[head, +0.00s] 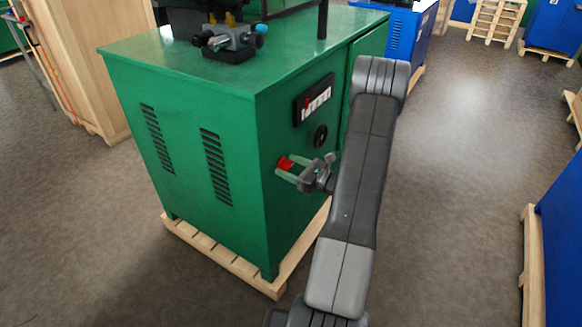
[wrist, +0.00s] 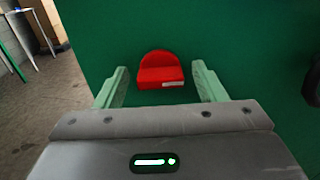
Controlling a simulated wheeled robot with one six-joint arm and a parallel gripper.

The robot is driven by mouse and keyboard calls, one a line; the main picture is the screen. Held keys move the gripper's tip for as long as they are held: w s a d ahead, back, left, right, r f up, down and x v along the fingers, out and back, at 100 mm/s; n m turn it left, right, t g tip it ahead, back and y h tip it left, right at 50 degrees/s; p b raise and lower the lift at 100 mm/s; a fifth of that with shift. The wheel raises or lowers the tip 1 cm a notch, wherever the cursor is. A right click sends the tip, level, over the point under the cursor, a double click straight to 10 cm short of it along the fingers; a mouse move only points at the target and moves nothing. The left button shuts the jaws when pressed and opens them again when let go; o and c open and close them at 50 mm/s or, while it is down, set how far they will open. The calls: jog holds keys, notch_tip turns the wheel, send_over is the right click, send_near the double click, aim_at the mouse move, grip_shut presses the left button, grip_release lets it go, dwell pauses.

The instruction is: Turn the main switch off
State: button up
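The main switch (head: 285,164) is a small red knob on the side face of the green machine (head: 190,150). In the wrist view the red switch (wrist: 160,70) shows a rounded red disc with a raised handle and a small pale label or mark at its lower right. My gripper (head: 289,170) is at the switch in the head view. In the wrist view its two pale green fingers (wrist: 161,84) are spread wide, one on each side of the switch, with visible gaps. My gripper is open and holds nothing. Whether the fingertips reach past the knob's front is unclear.
Above the switch sit a black round dial (head: 320,136) and a dark panel with white parts (head: 314,100). The machine stands on a wooden pallet (head: 225,258). A blue cabinet (head: 563,240) stands at the right, with clear floor (head: 450,200) between.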

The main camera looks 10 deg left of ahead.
jog(key=c, duration=0.9)
jog(key=shift+o, duration=0.2)
jog(key=shift+f+n+b, duration=0.15)
jog(key=shift+n+b, duration=0.15)
jog(key=shift+b, duration=0.35)
jog(key=n+b, duration=0.8)
jog(key=b, duration=0.5)
jog(key=n+b, duration=0.9)
jog(key=b, duration=0.3)
jog(key=shift+s+f+b, duration=0.15)
jog(key=shift+s+b, duration=0.05)
jog(key=shift+b, duration=0.2)
jog(key=shift+n, duration=0.3)
jog(key=o, duration=1)
